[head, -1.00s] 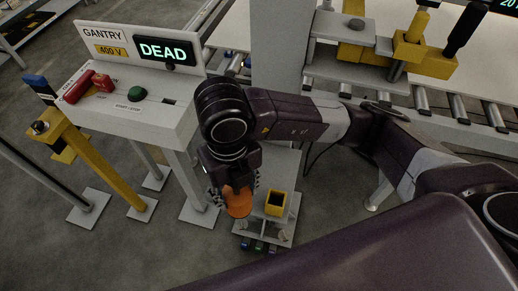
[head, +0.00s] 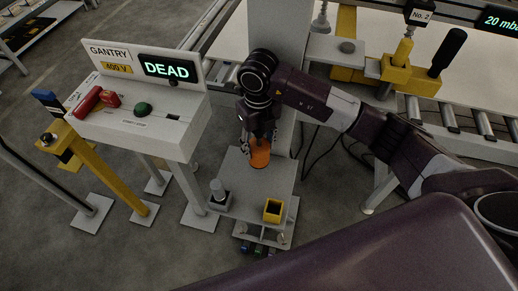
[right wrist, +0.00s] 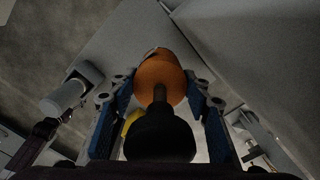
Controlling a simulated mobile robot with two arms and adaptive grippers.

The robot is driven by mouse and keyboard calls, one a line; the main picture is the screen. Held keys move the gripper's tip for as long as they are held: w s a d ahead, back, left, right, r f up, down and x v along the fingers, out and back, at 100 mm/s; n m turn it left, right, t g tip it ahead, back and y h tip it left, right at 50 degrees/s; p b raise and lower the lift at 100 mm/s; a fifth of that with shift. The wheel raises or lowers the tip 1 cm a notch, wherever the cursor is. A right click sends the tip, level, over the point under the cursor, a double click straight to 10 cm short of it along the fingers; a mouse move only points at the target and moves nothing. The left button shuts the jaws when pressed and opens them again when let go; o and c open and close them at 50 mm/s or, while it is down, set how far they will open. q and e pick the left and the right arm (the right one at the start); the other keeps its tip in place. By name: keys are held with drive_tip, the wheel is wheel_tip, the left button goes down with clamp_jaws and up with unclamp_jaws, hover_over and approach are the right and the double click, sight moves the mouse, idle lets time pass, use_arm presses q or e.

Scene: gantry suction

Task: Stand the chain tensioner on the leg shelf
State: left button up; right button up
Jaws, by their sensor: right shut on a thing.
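The chain tensioner, an orange rounded body (head: 260,157), is held below my right gripper (head: 259,142) over the back part of the leg shelf (head: 250,186), close to the gantry leg. I cannot tell whether its base touches the shelf. In the right wrist view the orange body (right wrist: 160,77) shows between the blue-padded fingers of the right gripper (right wrist: 161,100), with a dark stem and a black rounded end (right wrist: 160,135) nearer the camera. The gripper is shut on it. My left gripper is not in view.
A yellow open box (head: 274,211) stands at the shelf's front right, and a grey holder with a pale-topped cylinder (head: 218,192) at its front left. The grey gantry leg (head: 277,35) rises behind. The control console (head: 140,125) stands to the left. The shelf's middle is clear.

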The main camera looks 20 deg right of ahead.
wheel_tip(320, 180, down, 4)
drive_tip(key=shift+r+p, duration=0.25)
drive_tip(key=shift+p, duration=0.5)
drive_tip(key=shift+w+f+p, duration=0.1)
drive_tip(key=shift+f+p, duration=0.1)
drive_tip(key=shift+p, duration=0.1)
drive_tip(key=shift+w+f, duration=0.1)
drive_tip(key=shift+f, duration=0.2)
drive_tip(key=shift+f, duration=0.15)
drive_tip(key=o, duration=1.6)
drive_tip(key=shift+o, duration=0.2)
